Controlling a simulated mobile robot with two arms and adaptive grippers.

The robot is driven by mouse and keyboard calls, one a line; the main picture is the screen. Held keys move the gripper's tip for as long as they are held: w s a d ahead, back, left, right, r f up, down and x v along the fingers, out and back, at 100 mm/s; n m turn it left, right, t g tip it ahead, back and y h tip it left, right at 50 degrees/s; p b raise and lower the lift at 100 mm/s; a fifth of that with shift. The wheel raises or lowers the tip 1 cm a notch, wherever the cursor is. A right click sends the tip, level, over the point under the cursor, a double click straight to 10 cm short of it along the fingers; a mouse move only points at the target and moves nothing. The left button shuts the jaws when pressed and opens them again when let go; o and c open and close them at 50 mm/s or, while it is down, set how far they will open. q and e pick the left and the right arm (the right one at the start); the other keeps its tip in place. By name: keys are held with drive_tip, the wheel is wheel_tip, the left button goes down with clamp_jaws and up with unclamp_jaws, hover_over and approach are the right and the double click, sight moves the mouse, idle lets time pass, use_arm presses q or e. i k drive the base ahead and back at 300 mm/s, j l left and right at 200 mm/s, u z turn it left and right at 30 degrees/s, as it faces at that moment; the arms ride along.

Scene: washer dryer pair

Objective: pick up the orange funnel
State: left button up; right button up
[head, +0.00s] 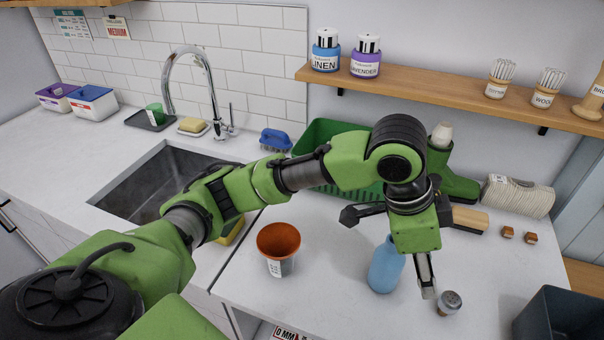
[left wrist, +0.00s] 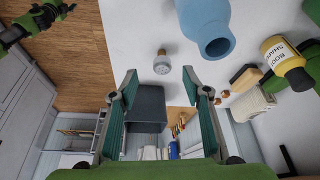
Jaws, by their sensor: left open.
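An orange wide-mouthed piece (head: 279,240), which looks like the funnel, is on the white counter in the head view, above a pale labelled lower part. I cannot tell whether that part is a separate container. My left gripper (head: 388,255) is open and empty, pointing down over the counter to its right, around the blue bottle's area in the picture. In the left wrist view the open fingers (left wrist: 160,85) have nothing between them, and the funnel is not seen. My right gripper (left wrist: 60,12) seems to show at the top left corner there, too small to read.
A blue bottle (head: 386,268) and a small grey-capped shaker (head: 448,302) stand near my left gripper. A dark bin (head: 560,315) is at the right. A green basket (head: 325,135) and green boot (head: 455,185) stand behind. The sink (head: 150,185) is left.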

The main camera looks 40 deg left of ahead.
sight(277, 240)
drive_tip(key=u, duration=1.3)
drive_tip(key=i+l, duration=0.05)
